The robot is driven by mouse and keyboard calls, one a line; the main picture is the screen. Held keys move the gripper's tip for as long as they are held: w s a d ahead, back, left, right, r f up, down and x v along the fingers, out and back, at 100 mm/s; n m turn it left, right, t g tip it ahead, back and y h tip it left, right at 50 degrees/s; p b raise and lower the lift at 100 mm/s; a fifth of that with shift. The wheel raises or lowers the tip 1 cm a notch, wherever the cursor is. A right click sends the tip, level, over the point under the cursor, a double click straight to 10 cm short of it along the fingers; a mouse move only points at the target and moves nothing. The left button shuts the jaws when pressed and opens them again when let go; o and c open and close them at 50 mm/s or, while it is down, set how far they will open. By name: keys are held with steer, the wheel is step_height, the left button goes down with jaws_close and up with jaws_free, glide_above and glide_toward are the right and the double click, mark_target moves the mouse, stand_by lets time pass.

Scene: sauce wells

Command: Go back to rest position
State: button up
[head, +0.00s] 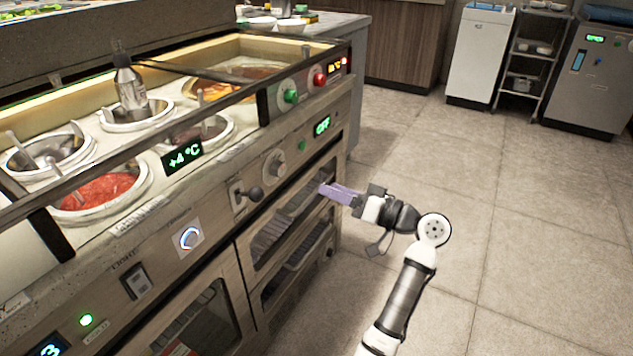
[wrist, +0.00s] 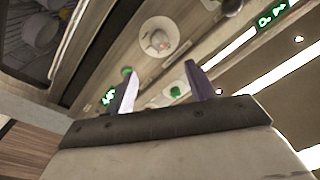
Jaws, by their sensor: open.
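My gripper (head: 338,194) is in front of the counter's lower cabinet, beside the wire-rack compartment (head: 292,222). Its purple fingers point left towards the counter front. In the wrist view the two fingers of my gripper (wrist: 160,92) stand well apart with nothing between them. Past them the counter's panel shows, with a round knob (wrist: 158,38) and green displays. I cannot tell from these views whether the fingertips touch the counter front.
The counter (head: 210,210) fills the left, with a lever (head: 250,194), knobs and sauce wells on top, one holding red sauce (head: 100,190) and one a bottle (head: 130,88). Open tiled floor (head: 520,230) lies to the right. A white cabinet (head: 478,58) and a shelf cart (head: 528,82) stand behind.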

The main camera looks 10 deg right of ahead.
steer(key=shift+s+d, duration=0.4)
steer(key=shift+d, duration=0.1)
